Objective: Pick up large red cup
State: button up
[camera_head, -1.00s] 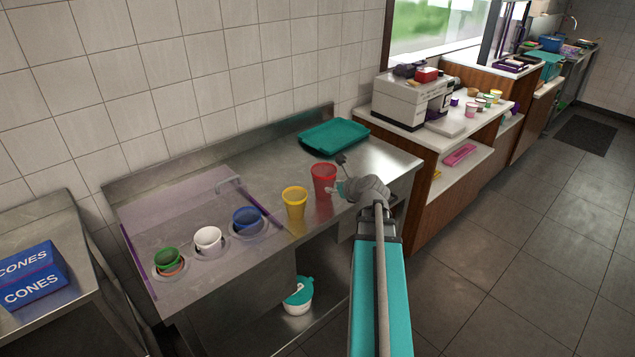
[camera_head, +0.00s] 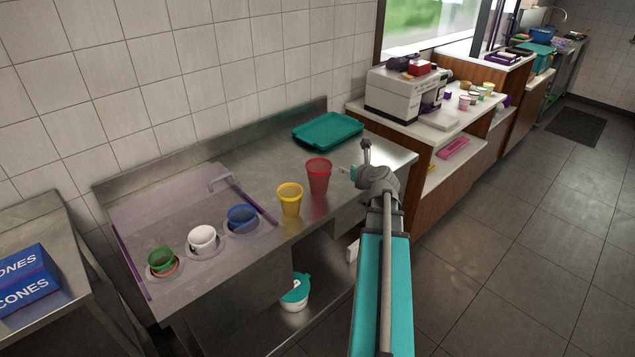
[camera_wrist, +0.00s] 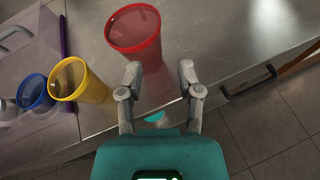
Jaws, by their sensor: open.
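The large red cup (camera_head: 318,177) stands upright on the steel counter, to the right of a yellow cup (camera_head: 290,199). In the wrist view the red cup (camera_wrist: 140,45) is at the top centre, just ahead of my open gripper (camera_wrist: 158,76). The two fingers are spread, and the cup's lower part shows between them. In the head view my gripper (camera_head: 356,168) is to the right of the red cup, with a small gap that is hard to judge. The cup's base is partly hidden in the wrist view.
The yellow cup stands close on the red cup's left. Blue (camera_head: 242,218), white (camera_head: 203,238) and green (camera_head: 161,260) cups sit in holders further left. A teal tray (camera_head: 328,131) lies behind. The counter's front edge passes below my gripper.

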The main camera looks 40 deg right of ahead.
aim_at(319, 179)
jog(key=b+x, duration=0.2)
jog(key=x, duration=0.5)
jog(key=shift+w+f, duration=0.1)
jog(key=shift+w, duration=0.1)
jog(key=shift+b+x, duration=1.2)
jog(key=shift+x, duration=1.35)
jog(key=shift+a, duration=0.1)
grip_shut()
